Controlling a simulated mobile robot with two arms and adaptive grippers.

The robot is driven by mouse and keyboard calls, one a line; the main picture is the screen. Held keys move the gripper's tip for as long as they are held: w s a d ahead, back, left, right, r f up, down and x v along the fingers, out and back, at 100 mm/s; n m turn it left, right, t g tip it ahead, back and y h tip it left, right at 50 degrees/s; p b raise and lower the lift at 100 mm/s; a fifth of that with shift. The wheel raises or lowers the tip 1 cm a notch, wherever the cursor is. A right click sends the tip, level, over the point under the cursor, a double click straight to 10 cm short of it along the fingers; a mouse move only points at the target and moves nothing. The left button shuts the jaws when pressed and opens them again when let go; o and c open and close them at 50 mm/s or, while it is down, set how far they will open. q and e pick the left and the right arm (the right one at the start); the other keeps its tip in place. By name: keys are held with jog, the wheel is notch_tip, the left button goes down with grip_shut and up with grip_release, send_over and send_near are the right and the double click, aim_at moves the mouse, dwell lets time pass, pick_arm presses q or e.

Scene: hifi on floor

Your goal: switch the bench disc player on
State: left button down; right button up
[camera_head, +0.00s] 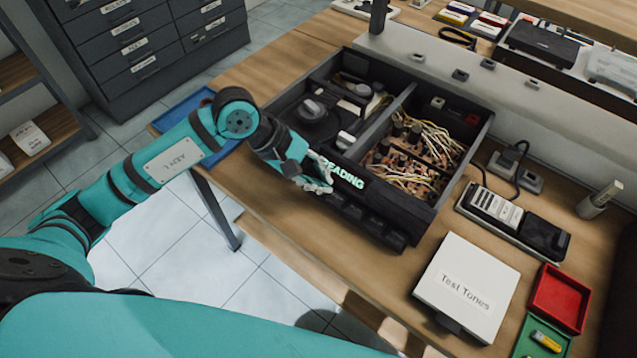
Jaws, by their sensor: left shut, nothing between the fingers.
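The bench disc player (440,206) sits on the wooden bench with its lid off, its disc mechanism and wiring showing inside. Green lettering on its front display (345,176) is lit; the part I can see reads "EADING", with its start hidden by my gripper. Dark buttons run along the front below the display. My left gripper (327,187) is shut and empty, its fingertips at the front panel just left of and below the lettering. I cannot tell whether they touch it. The left end of the front is hidden behind my arm. My right gripper is out of view.
A white "Test Tones" case (468,285) lies right of the player, with a red tray (560,298) and a green tray (541,340) beyond it. A blue tray (184,108) is at the left.

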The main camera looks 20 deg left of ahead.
pick_arm(q)
jog(key=shift+r, duration=0.2)
jog(key=shift+r+p, duration=1)
jog(key=shift+r, duration=2.05)
